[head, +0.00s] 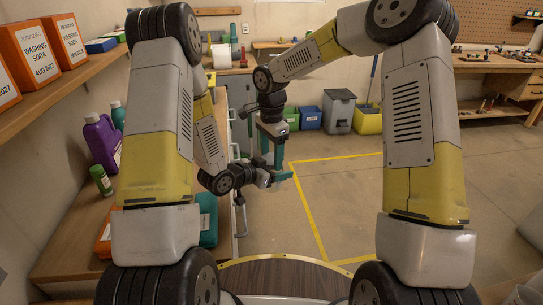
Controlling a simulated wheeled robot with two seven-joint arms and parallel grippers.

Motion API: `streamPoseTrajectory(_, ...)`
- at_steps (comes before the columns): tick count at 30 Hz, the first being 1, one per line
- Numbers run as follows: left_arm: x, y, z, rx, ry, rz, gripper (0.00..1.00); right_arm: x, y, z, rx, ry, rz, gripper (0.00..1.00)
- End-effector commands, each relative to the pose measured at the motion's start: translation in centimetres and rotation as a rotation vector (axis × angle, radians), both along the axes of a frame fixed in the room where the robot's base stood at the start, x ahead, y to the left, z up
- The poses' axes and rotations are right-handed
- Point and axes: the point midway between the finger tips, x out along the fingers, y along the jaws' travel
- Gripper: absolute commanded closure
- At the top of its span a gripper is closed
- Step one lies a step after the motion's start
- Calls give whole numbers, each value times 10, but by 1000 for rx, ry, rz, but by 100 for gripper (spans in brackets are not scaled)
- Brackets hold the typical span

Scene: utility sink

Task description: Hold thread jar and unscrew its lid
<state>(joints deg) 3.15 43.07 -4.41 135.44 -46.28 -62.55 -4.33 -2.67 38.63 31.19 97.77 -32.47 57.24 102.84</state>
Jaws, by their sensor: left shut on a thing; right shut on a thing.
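My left gripper (281,177) reaches in from the left, roughly level, with its teal fingers shut on the thread jar. My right gripper (271,160) points down from above, its teal fingers shut on the jar's lid. The two grippers meet in front of the yellow floor line, to the right of the bench. The jar and lid are almost wholly hidden by the fingers, so I cannot tell how far the lid is turned.
A wooden bench (62,245) on the left holds a purple jug (102,142), a green bottle (101,181) and a teal item (208,215). Orange boxes (36,50) stand on the shelf above. Bins (340,110) stand at the back. The floor right of the grippers is clear.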

Motion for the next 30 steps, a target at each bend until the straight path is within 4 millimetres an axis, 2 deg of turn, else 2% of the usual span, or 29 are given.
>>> streamPoseTrajectory(5,0,0,0,0,-1,0,100,0,0,0,0,0,10,88)
streamPoseTrajectory(8,0,0,0,0,-1,0,100,0,0,0,0,-1,89,88)
streamPoseTrajectory(15,0,0,0,0,-1,0,100,0,0,1,0,-2,537,88)
streamPoseTrajectory(21,0,0,0,-1,-1,0,100,1,0,1,0,-1,806,88)
streamPoseTrajectory(30,0,0,0,0,0,0,100,1,0,1,0,-3,857,88)
